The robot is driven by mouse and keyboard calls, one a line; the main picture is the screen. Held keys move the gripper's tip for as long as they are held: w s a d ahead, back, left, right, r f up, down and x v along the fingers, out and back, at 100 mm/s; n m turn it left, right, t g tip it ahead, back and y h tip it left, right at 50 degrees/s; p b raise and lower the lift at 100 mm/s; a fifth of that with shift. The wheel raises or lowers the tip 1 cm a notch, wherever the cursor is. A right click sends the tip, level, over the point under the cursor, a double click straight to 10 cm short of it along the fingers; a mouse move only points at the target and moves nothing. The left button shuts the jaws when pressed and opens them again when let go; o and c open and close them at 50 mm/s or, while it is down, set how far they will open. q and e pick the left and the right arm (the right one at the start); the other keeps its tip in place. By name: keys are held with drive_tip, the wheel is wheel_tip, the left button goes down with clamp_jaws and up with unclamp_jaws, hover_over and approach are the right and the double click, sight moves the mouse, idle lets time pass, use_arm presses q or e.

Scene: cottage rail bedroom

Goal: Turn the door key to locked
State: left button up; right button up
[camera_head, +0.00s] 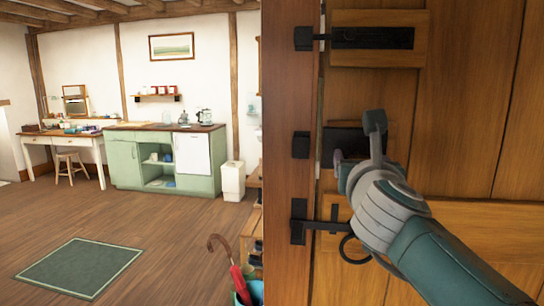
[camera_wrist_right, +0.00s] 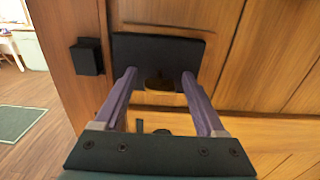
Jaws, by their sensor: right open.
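The wooden door (camera_head: 465,100) fills the right of the head view. A black lock case (camera_head: 342,138) sits on it; in the wrist view the lock case (camera_wrist_right: 157,50) is straight ahead. A small brass-coloured piece (camera_wrist_right: 158,86), apparently the key, shows at its lower edge, between my fingers. I cannot tell which way the key is turned. My right gripper (camera_head: 356,138) is in front of the lock case and hides part of it. In the wrist view the right gripper (camera_wrist_right: 157,76) is open, one finger either side of the key. My left gripper is out of view.
A black keeper (camera_head: 301,145) is on the door frame. A bolt (camera_head: 372,38) is above and a latch with a ring (camera_head: 350,250) below. An umbrella (camera_head: 238,280) stands left of the frame. The floor (camera_head: 165,220) is open around a green rug (camera_head: 80,268).

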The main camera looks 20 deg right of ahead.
clamp_jaws()
idle(0.6)
